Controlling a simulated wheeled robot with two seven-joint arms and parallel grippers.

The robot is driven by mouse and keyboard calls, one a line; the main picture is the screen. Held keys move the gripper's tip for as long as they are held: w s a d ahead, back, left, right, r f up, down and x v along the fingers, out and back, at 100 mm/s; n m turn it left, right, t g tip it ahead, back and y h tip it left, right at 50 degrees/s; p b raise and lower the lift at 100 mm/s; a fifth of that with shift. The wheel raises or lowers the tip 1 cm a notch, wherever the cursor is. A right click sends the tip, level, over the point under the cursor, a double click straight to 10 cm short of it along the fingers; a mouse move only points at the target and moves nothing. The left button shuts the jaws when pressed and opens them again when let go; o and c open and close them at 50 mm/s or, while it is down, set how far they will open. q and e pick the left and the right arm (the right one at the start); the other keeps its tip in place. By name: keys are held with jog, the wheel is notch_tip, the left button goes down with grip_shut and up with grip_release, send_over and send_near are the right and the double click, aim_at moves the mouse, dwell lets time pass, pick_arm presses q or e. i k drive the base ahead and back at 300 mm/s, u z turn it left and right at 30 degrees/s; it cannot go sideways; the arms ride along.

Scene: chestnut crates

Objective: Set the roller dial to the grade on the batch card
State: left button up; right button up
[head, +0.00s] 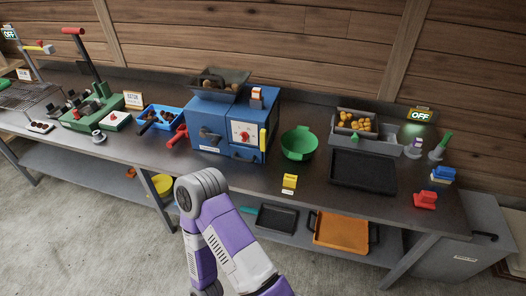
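A blue machine (210,117) stands on the bench at the middle, with a dark hopper (221,83) of brown items on top. A white dial plate with a red knob (244,136) is on its front; its marks are too small to read. A small white and orange card (257,95) stands on top of the machine, at its right; I cannot tell if it is the batch card, and its writing is unreadable. One of my purple and white arms bends up in front of the bench. Neither gripper shows.
A green bowl (298,143) stands right of the machine, then a black tray (362,171) and a grey bin (347,141) of orange items. A yellow block (290,181) is near the front edge. Left are a blue tray (159,119) and a green press (92,109) with a red-topped lever.

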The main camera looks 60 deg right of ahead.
aim_at(244, 136)
jog(key=k, duration=0.2)
jog(key=z, duration=1.05)
